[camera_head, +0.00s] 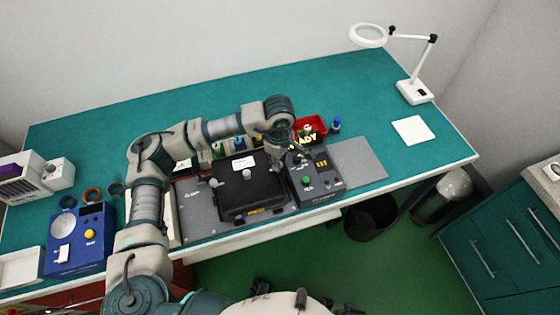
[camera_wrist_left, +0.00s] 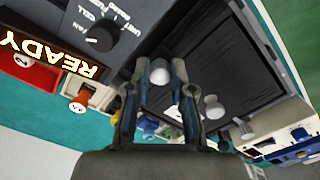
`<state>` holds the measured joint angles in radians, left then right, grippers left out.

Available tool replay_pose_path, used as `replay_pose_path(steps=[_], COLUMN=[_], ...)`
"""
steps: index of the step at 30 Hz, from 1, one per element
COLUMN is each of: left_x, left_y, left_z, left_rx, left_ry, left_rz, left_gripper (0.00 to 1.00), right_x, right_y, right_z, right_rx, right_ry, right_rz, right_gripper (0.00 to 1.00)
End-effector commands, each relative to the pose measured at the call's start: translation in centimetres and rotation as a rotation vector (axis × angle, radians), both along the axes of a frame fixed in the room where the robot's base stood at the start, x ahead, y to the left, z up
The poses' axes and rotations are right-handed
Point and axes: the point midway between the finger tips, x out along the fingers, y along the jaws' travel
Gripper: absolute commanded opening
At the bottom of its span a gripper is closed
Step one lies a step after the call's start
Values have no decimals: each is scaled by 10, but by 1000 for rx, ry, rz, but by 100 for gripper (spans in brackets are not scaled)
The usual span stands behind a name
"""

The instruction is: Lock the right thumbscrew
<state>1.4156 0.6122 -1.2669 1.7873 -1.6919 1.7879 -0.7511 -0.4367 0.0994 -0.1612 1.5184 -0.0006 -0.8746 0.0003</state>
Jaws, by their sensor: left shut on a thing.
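The right thumbscrew (camera_wrist_left: 159,73), a pale round knob at the edge of the black tray, sits between the fingers of my left gripper (camera_wrist_left: 160,66) in the wrist view. The gripper is shut on it. In the head view my left gripper (camera_head: 287,157) reaches down at the tray's right side and hides that thumbscrew. The black tray (camera_head: 265,196) lies in the grey fixture, with a silver knob (camera_head: 246,174) near its middle and another knob (camera_head: 213,183) at its left. My right gripper is not in view.
A control box (camera_head: 318,185) with a green button and a lit display stands close right of the gripper. A red bin (camera_head: 312,124) lies behind. A blue box (camera_head: 80,240) is at the left. The teal table (camera_head: 370,90) is clear at the back.

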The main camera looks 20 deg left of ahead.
Motion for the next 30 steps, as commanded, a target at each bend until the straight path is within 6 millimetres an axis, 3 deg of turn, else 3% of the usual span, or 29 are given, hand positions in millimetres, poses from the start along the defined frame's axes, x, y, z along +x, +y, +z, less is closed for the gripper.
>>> replay_pose_path(steps=[11, 12, 15, 25, 30], left_x=[0, 0, 0, 0, 1], left_y=[1, 1, 1, 0, 0], left_z=[0, 0, 0, 3, 25], left_rx=[2, 2, 1, 0, 0], left_ry=[-2, -2, -1, -2, -4], left_rz=[-3, -3, -3, -4, -3], left_gripper=[0, 24, 47, 47, 47], right_x=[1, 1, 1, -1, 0], right_y=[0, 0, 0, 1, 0], right_z=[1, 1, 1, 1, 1], right_rx=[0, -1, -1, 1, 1], right_ry=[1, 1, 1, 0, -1], right_rz=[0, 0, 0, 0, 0], right_gripper=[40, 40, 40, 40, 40])
